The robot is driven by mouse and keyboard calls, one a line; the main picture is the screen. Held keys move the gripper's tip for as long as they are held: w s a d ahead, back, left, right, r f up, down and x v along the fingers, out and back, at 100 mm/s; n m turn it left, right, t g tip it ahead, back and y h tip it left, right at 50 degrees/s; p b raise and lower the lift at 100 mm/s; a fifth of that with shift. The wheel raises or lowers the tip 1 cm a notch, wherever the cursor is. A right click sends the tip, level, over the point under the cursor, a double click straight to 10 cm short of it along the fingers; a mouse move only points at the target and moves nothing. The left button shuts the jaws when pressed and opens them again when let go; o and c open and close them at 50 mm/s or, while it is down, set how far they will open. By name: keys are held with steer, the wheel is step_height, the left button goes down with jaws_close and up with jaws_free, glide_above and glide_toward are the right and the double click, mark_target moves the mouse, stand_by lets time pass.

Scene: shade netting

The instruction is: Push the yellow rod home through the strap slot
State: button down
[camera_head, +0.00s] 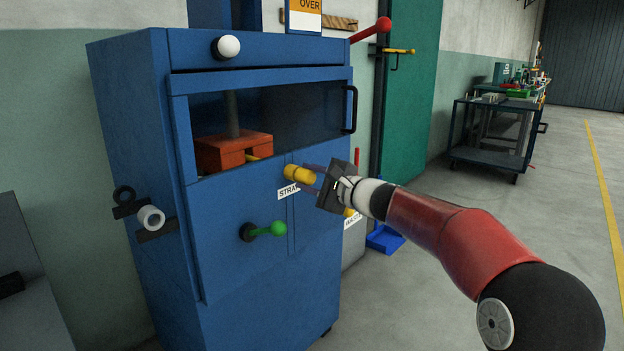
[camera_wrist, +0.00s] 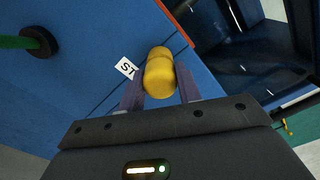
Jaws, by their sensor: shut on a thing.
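The yellow rod (camera_head: 299,174) sticks out of the front of the blue machine, just above the label that begins "STRA" (camera_head: 288,192). My gripper (camera_head: 308,175) is at the machine's front, shut on the rod's outer end. In the wrist view the rod (camera_wrist: 159,72) sits between my two purple-grey fingers (camera_wrist: 160,88), its rounded end toward the camera. The slot itself is hidden behind the rod. Inside the window, an orange-red block (camera_head: 234,150) stands under a grey post, with a small yellow piece showing at its right side.
A green-knobbed lever (camera_head: 268,229) juts out below left of the rod. A black door handle (camera_head: 350,109) and a red-knobbed lever (camera_head: 372,30) are above right. Another yellow piece (camera_head: 350,212) shows below my gripper. The floor to the right is open, with a cart (camera_head: 494,140) farther back.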

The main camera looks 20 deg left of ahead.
steer(key=c, duration=0.9)
jaws_free()
steer(key=b+v, duration=0.1)
steer(key=v, duration=0.6)
steer(key=shift+d, duration=0.35)
steer(key=shift+s, duration=0.15)
